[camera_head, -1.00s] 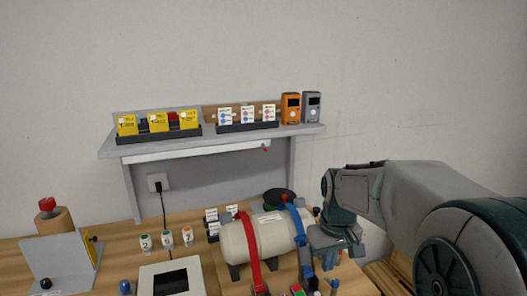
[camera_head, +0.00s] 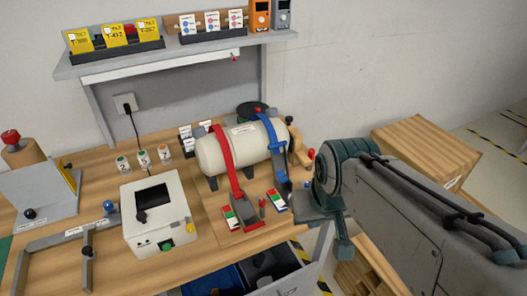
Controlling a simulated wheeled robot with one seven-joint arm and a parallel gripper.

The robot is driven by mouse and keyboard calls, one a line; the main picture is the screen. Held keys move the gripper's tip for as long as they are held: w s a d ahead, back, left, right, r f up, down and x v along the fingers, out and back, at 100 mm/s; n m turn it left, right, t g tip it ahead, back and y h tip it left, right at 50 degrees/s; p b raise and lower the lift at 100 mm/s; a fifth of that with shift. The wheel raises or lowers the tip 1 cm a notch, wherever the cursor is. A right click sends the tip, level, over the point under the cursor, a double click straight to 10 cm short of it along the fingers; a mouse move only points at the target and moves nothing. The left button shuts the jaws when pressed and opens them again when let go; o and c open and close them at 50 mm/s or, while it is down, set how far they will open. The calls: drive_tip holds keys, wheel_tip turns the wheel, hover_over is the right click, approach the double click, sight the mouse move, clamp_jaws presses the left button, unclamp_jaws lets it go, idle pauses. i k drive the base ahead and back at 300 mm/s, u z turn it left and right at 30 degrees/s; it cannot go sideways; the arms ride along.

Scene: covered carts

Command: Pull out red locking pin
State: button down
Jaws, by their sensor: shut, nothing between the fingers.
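My gripper (camera_head: 325,212) hangs at the end of the dark arm, right of the bench's strapped tank; its fingertips are hard to make out. Which red part is the locking pin, I cannot tell for sure. A small red knob (camera_head: 311,154) tops a stepped wooden block (camera_head: 298,150) right of the tank, above and left of my gripper. Another red knob (camera_head: 11,136) sits on a wooden cylinder (camera_head: 22,153) at the far left. A small red piece (camera_head: 262,203) stands near the red strap's lower end. My gripper holds nothing visible.
The cream tank (camera_head: 225,151) carries a red strap (camera_head: 224,160) and a blue strap (camera_head: 276,140). A white box (camera_head: 158,218) with a dark screen stands on the bench. A shelf (camera_head: 190,52) runs behind. A wooden crate (camera_head: 420,150) stands at right.

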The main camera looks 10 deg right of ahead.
sight(311, 154)
drive_tip(key=z, duration=0.3)
drive_tip(key=k, duration=0.65)
drive_tip(key=z, duration=0.6)
drive_tip(key=i, duration=1)
drive_tip(key=z, duration=0.15)
